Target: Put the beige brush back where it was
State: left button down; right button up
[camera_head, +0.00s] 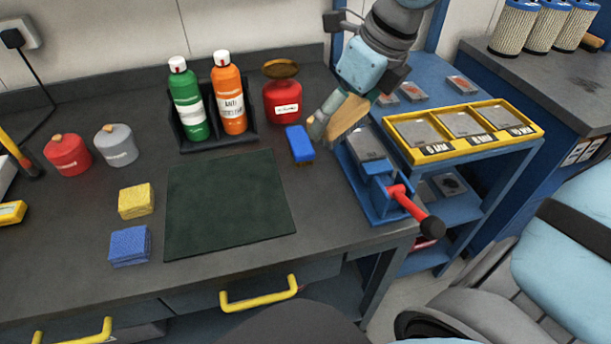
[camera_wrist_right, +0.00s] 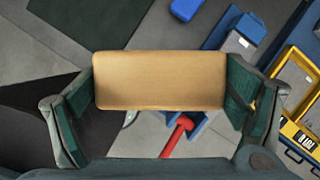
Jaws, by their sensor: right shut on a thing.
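The beige brush (camera_head: 347,119) is held in the air by my right gripper (camera_head: 342,114), near the back right of the workbench, close to the vise. In the right wrist view the beige brush (camera_wrist_right: 160,80) spans the space between the two green-padded fingers of my right gripper (camera_wrist_right: 162,95). Only its smooth beige face shows there; I cannot make out bristles. My right gripper is shut on it. My left gripper is not in view.
The blue vise (camera_head: 378,190) with a red handle stands at the bench's right edge. A red tin (camera_head: 283,102) and a bottle rack (camera_head: 190,145) stand behind. The dark green mat (camera_head: 228,205) is bare.

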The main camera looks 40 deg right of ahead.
aim_at(314, 200)
jog(key=shift+w+a+r+n+y+p, duration=0.15)
jog(key=shift+w+a+r+n, duration=0.05)
jog(key=shift+a+r+n, duration=0.25)
jog(key=shift+w+a+r+n+y+p, duration=0.15)
jog(key=shift+w+a+r+n, duration=0.05)
jog(key=shift+a+r+n, duration=0.2)
jog(key=shift+w+a+f+n, duration=0.25)
jog(key=shift+a+f, duration=0.15)
jog(key=shift+f, duration=0.1)
notch_tip(314, 200, down, 3)
jog(key=shift+s+a+r+b, duration=0.1)
jog(key=shift+a+b, duration=0.05)
jog(key=shift+b, duration=0.85)
notch_tip(314, 200, down, 16)
jog(key=b, duration=0.7)
jog(key=shift+s+r, duration=0.1)
jog(key=shift+r, duration=0.1)
jog(key=shift+f+b, duration=0.35)
jog(key=shift+b, duration=0.05)
jog(key=shift+r, duration=0.1)
jog(key=o, duration=0.9)
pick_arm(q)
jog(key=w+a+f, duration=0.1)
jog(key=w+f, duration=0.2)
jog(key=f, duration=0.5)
pick_arm(e)
jog(key=shift+o, duration=0.2)
